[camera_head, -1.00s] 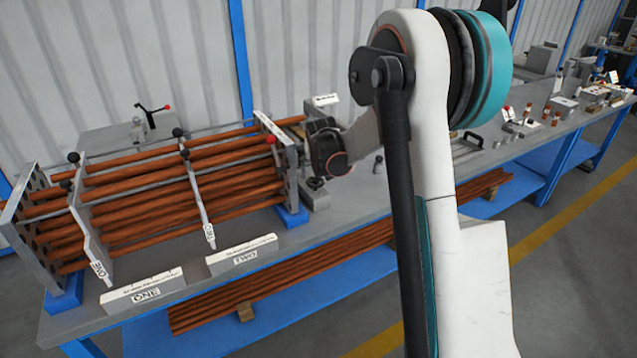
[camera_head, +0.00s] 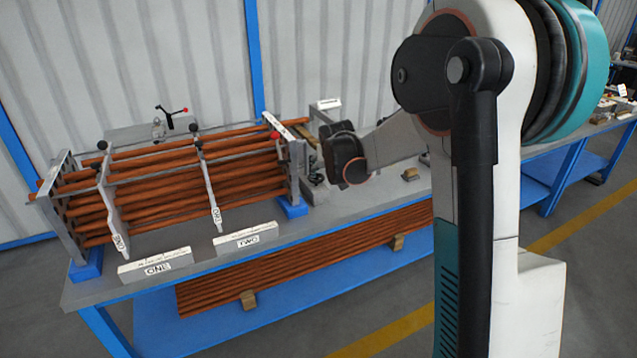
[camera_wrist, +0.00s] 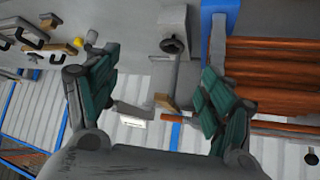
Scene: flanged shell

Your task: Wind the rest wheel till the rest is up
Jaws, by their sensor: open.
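In the wrist view a small dark hand wheel (camera_wrist: 173,45) sits on a grey block (camera_wrist: 172,18) on the bench. A grey bar runs from it towards a wooden piece (camera_wrist: 165,101), which may be part of the rest; the rest's height is unclear. My gripper (camera_wrist: 160,66) is open and empty, its green-padded fingers on either side of the wheel in the picture; I see no contact. The shell (camera_head: 296,165) holds copper-coloured tubes (camera_head: 160,185); one tube end (camera_wrist: 172,118) sticks out towards the wooden piece.
More tubes (camera_head: 300,265) lie on the blue lower shelf (camera_head: 240,325). Black handles (camera_wrist: 36,40) and a yellow piece (camera_wrist: 91,37) lie left of my gripper in the wrist view.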

